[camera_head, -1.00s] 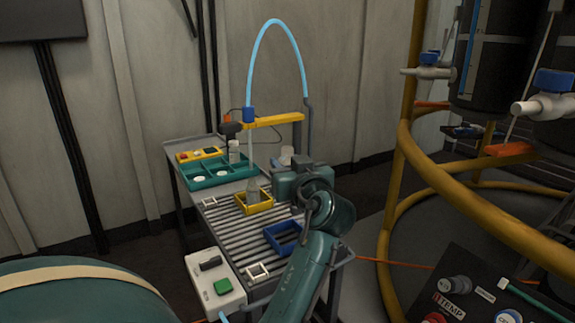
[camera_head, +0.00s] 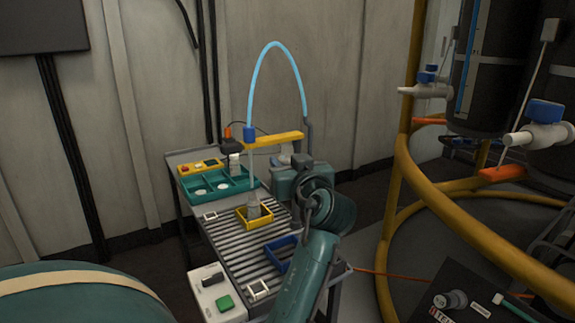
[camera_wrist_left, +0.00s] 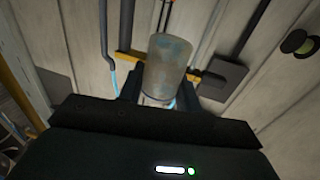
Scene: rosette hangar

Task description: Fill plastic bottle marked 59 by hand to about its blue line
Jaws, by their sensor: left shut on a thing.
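My left gripper (camera_wrist_left: 150,92) is shut on a translucent plastic bottle (camera_wrist_left: 168,66), which stands up between the fingers in the wrist view. No number or blue line is readable on it. In the head view my left gripper (camera_head: 284,168) is over the right side of the roller table, and its own body mostly hides the bottle. My right gripper is not in view.
A yellow beam (camera_head: 280,138) spans above the table's far end. A teal tray (camera_head: 225,186) and a small white bottle (camera_head: 234,164) are at the back. A blue tray (camera_head: 272,258) lies near my arm. A box with a green button (camera_head: 225,302) is in front. Yellow pipework (camera_head: 425,205) stands at right.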

